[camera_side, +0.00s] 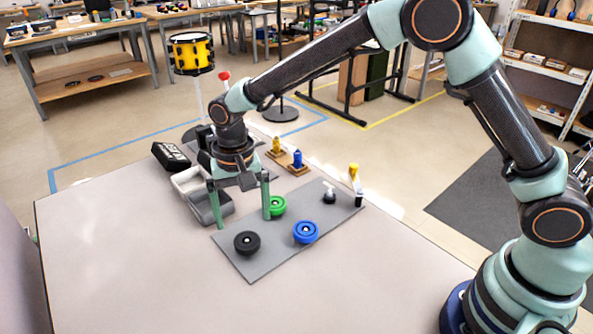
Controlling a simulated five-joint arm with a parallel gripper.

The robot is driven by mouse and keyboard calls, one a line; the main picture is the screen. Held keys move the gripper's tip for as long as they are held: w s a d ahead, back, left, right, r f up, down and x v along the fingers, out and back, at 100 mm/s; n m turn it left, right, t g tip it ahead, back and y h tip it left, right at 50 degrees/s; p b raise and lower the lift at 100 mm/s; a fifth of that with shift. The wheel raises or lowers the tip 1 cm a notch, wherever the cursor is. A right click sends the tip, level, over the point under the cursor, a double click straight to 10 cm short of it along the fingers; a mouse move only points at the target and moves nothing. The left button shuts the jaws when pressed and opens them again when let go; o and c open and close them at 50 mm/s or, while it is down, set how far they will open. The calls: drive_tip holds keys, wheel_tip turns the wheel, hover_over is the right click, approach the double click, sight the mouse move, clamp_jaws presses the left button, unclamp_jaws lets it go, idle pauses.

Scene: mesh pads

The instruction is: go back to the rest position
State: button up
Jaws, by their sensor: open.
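My gripper (240,208) points down above the left part of a grey mat on the table. It is open, with its two green fingers apart and nothing seen between them. The right finger overlaps the edge of a green round piece (278,206) in this view; I cannot tell whether they touch. My arm reaches across from the base at the lower right.
The grey mat (266,258) bears a black round piece (247,243), a blue one (306,232) and a small white-topped piece (330,194). A grey bin (208,208), a black box (171,156) and a yellow-topped tool (355,180) stand around. The front table is clear.

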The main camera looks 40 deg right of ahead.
drive_tip(key=s+d+r+n+t, duration=0.1)
drive_tip(key=s+d+r, duration=0.2)
drive_tip(key=d+r, duration=0.4)
drive_tip(key=s+d+r+n+t, duration=0.1)
drive_tip(key=s+d+r+t, duration=0.1)
drive_tip(key=d+r, duration=0.5)
drive_tip(key=s+d+r+n+t, duration=0.2)
drive_tip(key=s+d, duration=0.5)
drive_tip(key=s, duration=0.3)
drive_tip(key=shift+r+n+t, duration=0.15)
drive_tip(key=shift+n+t, duration=0.15)
